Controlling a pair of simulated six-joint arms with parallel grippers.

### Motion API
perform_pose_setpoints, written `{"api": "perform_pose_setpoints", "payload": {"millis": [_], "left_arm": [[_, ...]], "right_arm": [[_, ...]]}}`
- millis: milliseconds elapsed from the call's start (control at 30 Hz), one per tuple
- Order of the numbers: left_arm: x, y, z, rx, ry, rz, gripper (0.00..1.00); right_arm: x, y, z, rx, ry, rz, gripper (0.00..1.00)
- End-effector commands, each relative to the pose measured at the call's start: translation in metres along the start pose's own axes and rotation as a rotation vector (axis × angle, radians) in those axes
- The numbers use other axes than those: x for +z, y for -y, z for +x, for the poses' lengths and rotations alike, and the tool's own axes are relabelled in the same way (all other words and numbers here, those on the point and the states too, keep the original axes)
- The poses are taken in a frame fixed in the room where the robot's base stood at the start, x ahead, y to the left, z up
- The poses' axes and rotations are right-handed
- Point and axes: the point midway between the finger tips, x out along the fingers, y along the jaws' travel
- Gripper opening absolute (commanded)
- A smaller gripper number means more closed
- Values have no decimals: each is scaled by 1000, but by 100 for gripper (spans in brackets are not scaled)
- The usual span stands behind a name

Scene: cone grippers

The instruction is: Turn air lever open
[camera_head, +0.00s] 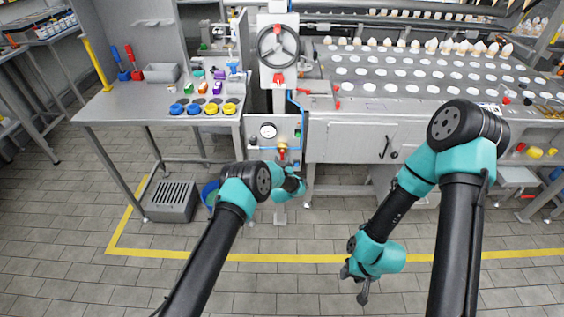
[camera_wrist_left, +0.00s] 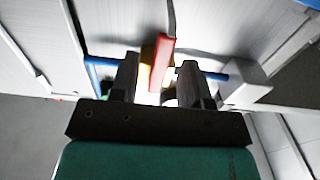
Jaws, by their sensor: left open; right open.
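The air lever is a red handle on a yellow valve body (camera_head: 282,143), on the panel below the handwheel. In the left wrist view the red lever (camera_wrist_left: 161,62) stands between the two dark fingers of my left gripper (camera_wrist_left: 158,82), which is open around it. I cannot tell whether a finger touches it. In the head view my left gripper (camera_head: 295,180) is just below and in front of the valve, its fingers hard to make out. My right gripper (camera_head: 355,283) is open and empty, hanging low over the floor at the right.
A round gauge (camera_head: 267,130) sits left of the valve, and a blue pipe (camera_head: 303,125) runs to its right. A side table (camera_head: 140,108) with colored parts stands left, a conveyor machine (camera_head: 352,141) right. Open floor lies in front.

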Motion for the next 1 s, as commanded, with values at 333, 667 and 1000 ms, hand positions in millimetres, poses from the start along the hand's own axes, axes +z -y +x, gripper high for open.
{"api": "perform_pose_setpoints", "payload": {"millis": [333, 667, 1000], "left_arm": [[0, 0, 1, 0, 0, 0, 37], [0, 0, 1, 0, 0, 0, 5], [0, 0, 1, 0, 0, -10, 0]], "right_arm": [[0, 0, 0, 0, 0, 0, 43], [0, 0, 0, 0, 0, 0, 43], [0, 0, 0, 0, 0, 0, 43]]}}
